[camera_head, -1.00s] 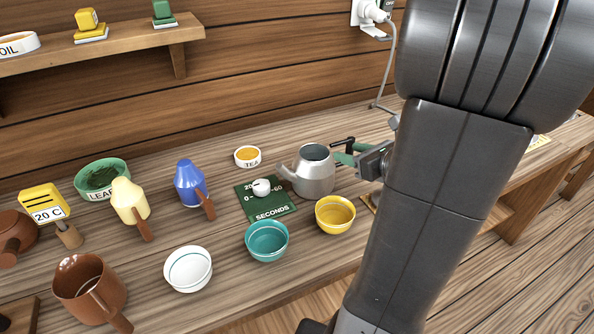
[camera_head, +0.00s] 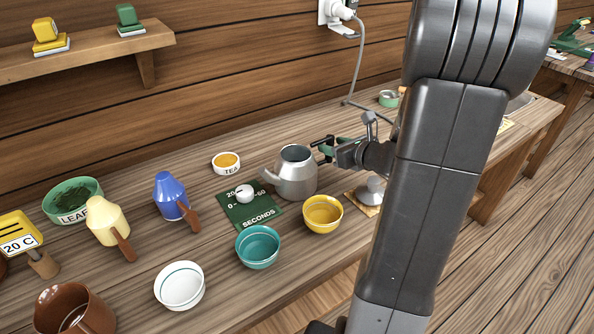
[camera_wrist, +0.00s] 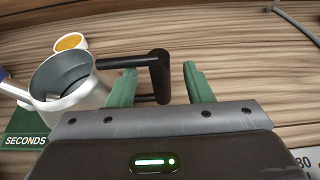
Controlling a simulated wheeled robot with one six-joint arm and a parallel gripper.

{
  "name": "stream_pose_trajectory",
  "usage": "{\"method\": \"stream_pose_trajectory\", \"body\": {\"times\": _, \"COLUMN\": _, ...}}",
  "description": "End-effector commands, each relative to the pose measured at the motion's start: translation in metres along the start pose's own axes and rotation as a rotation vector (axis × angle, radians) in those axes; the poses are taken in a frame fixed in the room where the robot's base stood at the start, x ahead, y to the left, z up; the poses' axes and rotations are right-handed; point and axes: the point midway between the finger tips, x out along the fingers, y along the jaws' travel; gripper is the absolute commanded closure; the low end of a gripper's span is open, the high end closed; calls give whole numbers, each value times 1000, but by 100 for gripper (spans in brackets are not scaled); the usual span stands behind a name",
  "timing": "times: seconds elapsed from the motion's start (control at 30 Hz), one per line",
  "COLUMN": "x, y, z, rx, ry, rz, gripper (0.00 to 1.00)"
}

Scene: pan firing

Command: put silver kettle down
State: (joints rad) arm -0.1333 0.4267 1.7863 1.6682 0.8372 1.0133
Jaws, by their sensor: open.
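The silver kettle (camera_head: 296,177) stands upright on the wooden table, just right of the green seconds mat, with its spout toward the left. In the wrist view the kettle (camera_wrist: 88,100) is at the left, open at the top, and its black handle (camera_wrist: 160,76) reaches between my green fingers. My gripper (camera_head: 322,149) is at the kettle's right side. In the wrist view my gripper (camera_wrist: 158,84) is open, with a finger on each side of the handle and a clear gap at the right finger. Whether the left finger touches the handle I cannot tell.
A yellow bowl (camera_head: 322,214) stands close in front of the kettle, with a teal bowl (camera_head: 258,247) to its left. The seconds mat (camera_head: 250,212) carries a white knob. A tea dish (camera_head: 226,164) is behind. My arm hides part of the table's right side.

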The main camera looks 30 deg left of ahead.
Motion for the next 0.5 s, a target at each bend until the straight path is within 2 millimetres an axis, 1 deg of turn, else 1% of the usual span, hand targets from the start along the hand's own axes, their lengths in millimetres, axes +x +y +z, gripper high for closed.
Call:
{"method": "stream_pose_trajectory", "body": {"times": 0.13, "x": 0, "y": 0, "z": 0, "rx": 0, "ry": 0, "rz": 0, "gripper": 54}}
{"method": "stream_pose_trajectory", "body": {"times": 0.17, "x": 0, "y": 0, "z": 0, "rx": 0, "ry": 0, "rz": 0, "gripper": 56}}
{"method": "stream_pose_trajectory", "body": {"times": 0.3, "x": 0, "y": 0, "z": 0, "rx": 0, "ry": 0, "rz": 0, "gripper": 83}}
{"method": "stream_pose_trajectory", "body": {"times": 0.4, "x": 0, "y": 0, "z": 0, "rx": 0, "ry": 0, "rz": 0, "gripper": 100}}
{"method": "stream_pose_trajectory", "body": {"times": 0.5, "x": 0, "y": 0, "z": 0, "rx": 0, "ry": 0, "rz": 0, "gripper": 100}}
